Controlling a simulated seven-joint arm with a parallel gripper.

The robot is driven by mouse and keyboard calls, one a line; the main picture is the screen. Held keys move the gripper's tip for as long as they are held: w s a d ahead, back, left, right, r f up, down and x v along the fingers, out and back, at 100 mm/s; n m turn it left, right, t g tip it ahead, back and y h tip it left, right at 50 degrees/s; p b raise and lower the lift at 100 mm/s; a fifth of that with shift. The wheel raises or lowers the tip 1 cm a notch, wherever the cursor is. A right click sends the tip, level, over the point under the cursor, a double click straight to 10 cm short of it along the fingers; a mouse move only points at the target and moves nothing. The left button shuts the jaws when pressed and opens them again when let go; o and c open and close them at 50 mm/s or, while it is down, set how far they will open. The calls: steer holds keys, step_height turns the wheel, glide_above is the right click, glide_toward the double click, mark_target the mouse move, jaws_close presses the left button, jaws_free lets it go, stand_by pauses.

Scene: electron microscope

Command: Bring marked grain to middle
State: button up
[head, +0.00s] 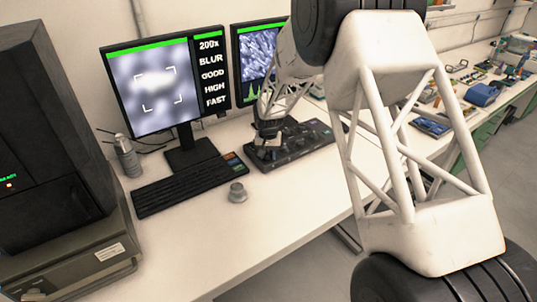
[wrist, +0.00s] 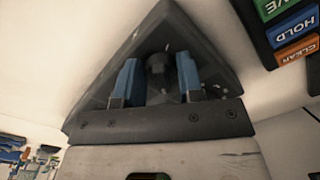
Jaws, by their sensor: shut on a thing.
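The left monitor (head: 153,90) shows a blurred grey picture. A bright pale blob (head: 154,83) sits about in the middle, inside white corner brackets; no sharp grain outline shows. Beside it the text reads 200x, BLUR, GOOD, HIGH, FAST. My gripper (head: 268,150) is low over the left part of the dark control panel (head: 305,143). In the wrist view its blue fingers (wrist: 157,80) stand on both sides of a dark round knob (wrist: 156,62) and are shut on it. The knob's lower part is hidden.
A black keyboard (head: 188,187) with coloured keys lies left of the panel; its HOLD key (wrist: 292,25) shows in the wrist view. A small grey knob (head: 237,192) stands on the desk in front. The second monitor (head: 258,62), partly behind my arm, shows grains and a green graph.

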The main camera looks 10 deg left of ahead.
mark_target(268, 154)
steer(key=shift+a+m, duration=0.1)
steer(key=shift+m, duration=0.7)
steer(key=o, duration=0.9)
steer(key=shift+c, duration=0.2)
steer(key=shift+r, duration=3.9)
steer(key=shift+o, duration=0.2)
